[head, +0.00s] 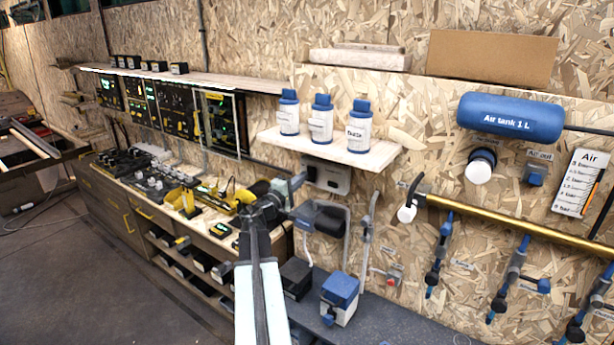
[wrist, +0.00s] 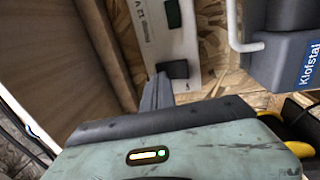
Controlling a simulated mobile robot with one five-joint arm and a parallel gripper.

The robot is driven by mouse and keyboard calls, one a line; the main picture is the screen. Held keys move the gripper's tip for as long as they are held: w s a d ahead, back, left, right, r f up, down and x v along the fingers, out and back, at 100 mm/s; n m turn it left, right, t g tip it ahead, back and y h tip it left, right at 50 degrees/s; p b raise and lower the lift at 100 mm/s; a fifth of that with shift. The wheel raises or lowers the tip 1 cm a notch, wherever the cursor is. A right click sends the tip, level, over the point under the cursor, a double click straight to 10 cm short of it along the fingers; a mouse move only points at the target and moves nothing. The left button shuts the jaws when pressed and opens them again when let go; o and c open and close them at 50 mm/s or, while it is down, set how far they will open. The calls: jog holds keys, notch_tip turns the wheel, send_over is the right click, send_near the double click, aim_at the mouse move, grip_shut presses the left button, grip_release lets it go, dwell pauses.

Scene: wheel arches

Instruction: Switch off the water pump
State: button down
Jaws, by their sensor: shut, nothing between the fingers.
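A pale switch box (head: 328,177) is fixed to the wooden wall below the bottle shelf. My gripper (head: 300,180) is shut and empty, right by this box. In the wrist view its fingertips (wrist: 160,80) lie close beside the black switch; I cannot tell whether they touch. No part is clearly labelled as the water pump.
A grey-blue holder labelled "Klofstaj" (wrist: 285,60) with a pale bent tube is right of the panel. The bottle shelf (head: 375,158) overhangs the box. A blue-and-white unit (head: 340,292) stands on the bench below. A cluttered workbench (head: 135,205) lies left.

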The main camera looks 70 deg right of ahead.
jog(key=w+a+r+p, duration=0.1)
jog(key=w+a, duration=0.1)
jog(key=a, duration=0.8)
jog(key=shift+w+a+r, duration=0.3)
jog(key=shift+w+a, duration=0.05)
